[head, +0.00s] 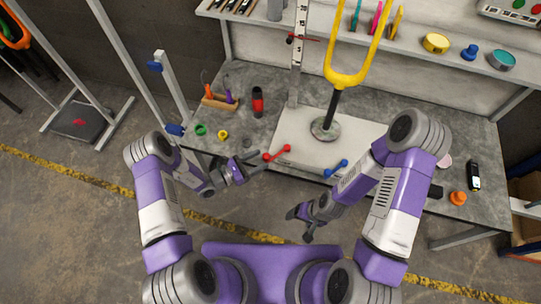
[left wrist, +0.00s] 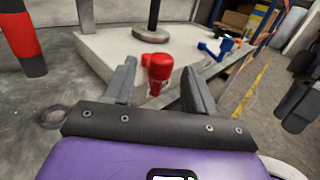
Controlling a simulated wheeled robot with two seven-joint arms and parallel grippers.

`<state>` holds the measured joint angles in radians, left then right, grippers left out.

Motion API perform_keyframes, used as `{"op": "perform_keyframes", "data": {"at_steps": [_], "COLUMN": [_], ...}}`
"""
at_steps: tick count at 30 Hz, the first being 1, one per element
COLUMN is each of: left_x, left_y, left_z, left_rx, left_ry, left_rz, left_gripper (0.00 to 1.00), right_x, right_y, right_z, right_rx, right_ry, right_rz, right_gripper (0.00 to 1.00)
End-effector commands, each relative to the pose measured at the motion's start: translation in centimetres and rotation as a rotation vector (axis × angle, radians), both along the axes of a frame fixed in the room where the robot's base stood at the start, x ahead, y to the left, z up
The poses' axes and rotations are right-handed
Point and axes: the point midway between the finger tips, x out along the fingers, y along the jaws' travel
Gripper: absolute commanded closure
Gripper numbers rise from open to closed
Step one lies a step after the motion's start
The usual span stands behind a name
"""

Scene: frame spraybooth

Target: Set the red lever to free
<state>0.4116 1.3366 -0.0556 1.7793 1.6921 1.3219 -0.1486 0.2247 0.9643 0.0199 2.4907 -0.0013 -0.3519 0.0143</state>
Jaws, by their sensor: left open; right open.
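The red lever (head: 277,153) is at the front left of the white base plate (head: 303,126) on the grey bench. In the left wrist view the red lever (left wrist: 159,70) points its round knob at the camera, between the fingers. My left gripper (head: 252,168) is open, just left of and in front of the lever, and I see no grip on it. Its fingers also show in the left wrist view (left wrist: 152,92). My right gripper (head: 298,222) is open and empty in front of the bench. Any marking for free is too small to read.
A blue lever (head: 336,168) sits on the plate's front right. A yellow fork (head: 343,80) stands on a black post behind. An orange knob (head: 458,198) is right.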

Motion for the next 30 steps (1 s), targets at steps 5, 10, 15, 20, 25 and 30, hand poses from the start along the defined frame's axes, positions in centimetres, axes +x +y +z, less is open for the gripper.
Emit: {"op": "perform_keyframes", "data": {"at_steps": [5,10,15,20,25,30], "left_x": [1.4,2.4,2.7,2.7,2.6,2.6], "left_y": [-2.8,-4.4,-4.8,-4.8,-4.8,-4.8], "left_z": [-0.1,-0.1,0.0,0.0,0.0,0.0], "left_rx": [0.000,0.002,0.002,0.002,0.002,0.002], "left_ry": [-0.001,-0.001,0.001,0.001,0.001,0.001], "left_rz": [-0.006,-0.006,-0.004,-0.004,-0.004,-0.004], "left_gripper": [0.44,0.44,0.44,0.44,0.66,0.92], "right_x": [0.0,0.0,0.0,0.0,0.0,0.0], "right_y": [0.0,0.0,0.0,0.0,0.0,0.0], "right_z": [-0.6,-0.9,-1.0,-0.9,-0.9,-1.0], "right_rx": [0.000,0.000,0.000,0.000,0.000,0.000], "right_ry": [0.000,0.000,0.000,0.000,0.000,0.000], "right_rz": [0.000,0.000,0.000,0.000,0.000,0.000], "right_gripper": [0.26,0.26,0.26,0.26,0.26,0.26]}}
